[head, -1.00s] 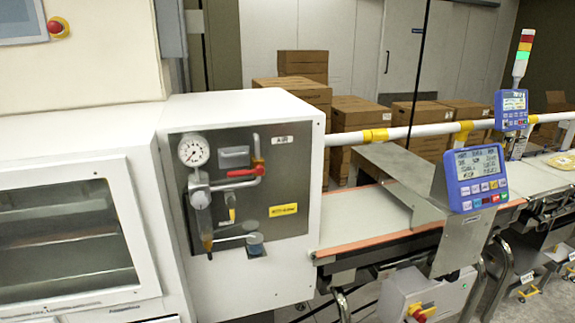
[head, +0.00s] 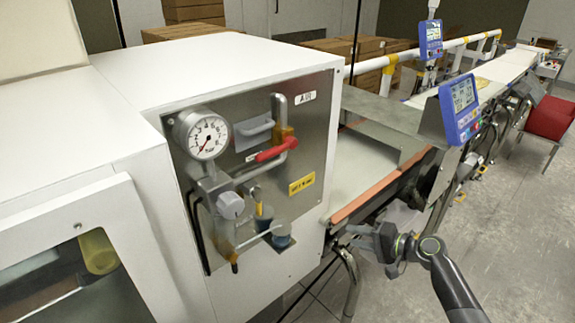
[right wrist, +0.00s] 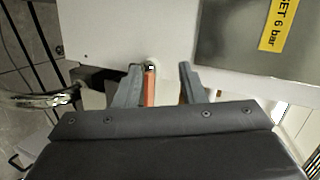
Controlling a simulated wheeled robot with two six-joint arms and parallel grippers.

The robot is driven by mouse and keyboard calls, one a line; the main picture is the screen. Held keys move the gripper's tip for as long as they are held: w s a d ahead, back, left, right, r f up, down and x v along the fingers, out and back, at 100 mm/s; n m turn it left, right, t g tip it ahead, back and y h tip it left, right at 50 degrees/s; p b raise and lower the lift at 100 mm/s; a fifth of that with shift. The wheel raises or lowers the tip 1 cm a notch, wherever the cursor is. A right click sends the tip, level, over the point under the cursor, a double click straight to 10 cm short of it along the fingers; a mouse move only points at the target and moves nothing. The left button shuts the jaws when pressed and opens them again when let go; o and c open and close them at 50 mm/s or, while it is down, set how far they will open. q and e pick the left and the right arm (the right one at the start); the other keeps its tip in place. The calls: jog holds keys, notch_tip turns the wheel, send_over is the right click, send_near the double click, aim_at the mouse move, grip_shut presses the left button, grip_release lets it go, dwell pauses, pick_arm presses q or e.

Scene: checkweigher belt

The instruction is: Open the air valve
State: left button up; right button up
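The air valve has a red lever (head: 277,149) on the steel panel labelled AIR. The lever lies roughly level, across the upright grey pipe below a brass fitting (head: 283,132). A round pressure gauge (head: 203,136) sits to its left, with its needle pointing down and left. My right gripper (head: 358,236) is low and to the right of the panel, beside the belt's near end and apart from the lever. In the right wrist view its two fingers (right wrist: 162,80) are spread with an empty gap. The lever is outside that view. My left gripper is not visible.
A yellow label (head: 301,184) is on the panel's lower right. The conveyor belt (head: 362,165) with an orange edge and a blue display (head: 461,108) stand right of the white cabinet. Open floor (head: 520,240) lies at the right.

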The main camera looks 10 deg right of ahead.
jog(key=a+r+n+g+y, duration=0.1)
jog(key=a+r+n+y, duration=0.15)
jog(key=r, duration=0.55)
jog(key=a+r+n+y, duration=0.1)
jog(key=r+y, duration=0.2)
jog(key=r, duration=0.4)
jog(key=n+g+y, duration=0.4)
jog(key=g, duration=0.1)
send_near(272, 155)
jog(key=w+v, duration=0.1)
jog(key=v, duration=0.5)
jog(key=p+x, duration=0.2)
jog(key=x, duration=0.3)
jog(key=p+x, duration=0.2)
jog(key=x, duration=0.3)
jog(key=s+p+x, duration=0.1)
jog(key=p+x, duration=0.1)
jog(key=x, duration=0.4)
jog(key=shift+a, duration=0.1)
jog(key=shift+w+a+f, duration=0.1)
jog(key=shift+w+a, duration=0.05)
jog(key=shift+a, duration=0.35)
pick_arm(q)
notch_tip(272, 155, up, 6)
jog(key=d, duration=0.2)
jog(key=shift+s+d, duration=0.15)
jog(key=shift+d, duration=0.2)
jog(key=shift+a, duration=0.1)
pick_arm(e)
grip_shut()
